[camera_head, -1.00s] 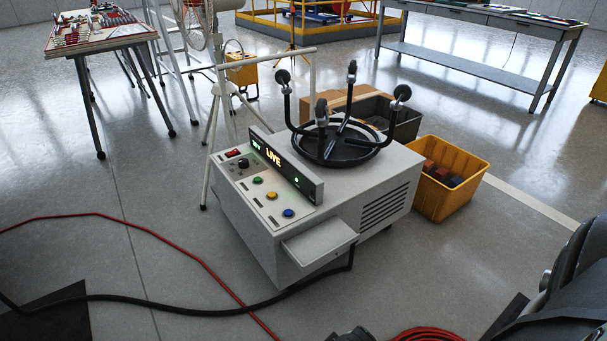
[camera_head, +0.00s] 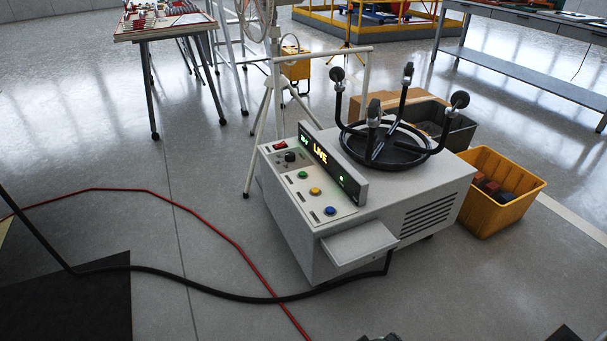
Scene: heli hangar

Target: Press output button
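A light grey machine box (camera_head: 350,228) stands on the floor at centre. Its sloped panel carries a green button (camera_head: 302,175), a yellow button (camera_head: 315,191), a blue button (camera_head: 330,211), a dark knob (camera_head: 290,157) and a red switch (camera_head: 280,146). The button labels are too small to read. A display (camera_head: 333,165) behind them shows "LIVE" and a lit green dot. A black ring with upright padded arms (camera_head: 385,145) sits on top. Neither gripper can be made out; only small dark parts show at the bottom edge.
A yellow crate (camera_head: 499,204) and an open grey bin (camera_head: 455,130) stand right of the machine. A black cable (camera_head: 200,290) and a red cable (camera_head: 228,238) cross the floor. A white stand is behind the machine; a dark mat (camera_head: 75,300) lies at lower left.

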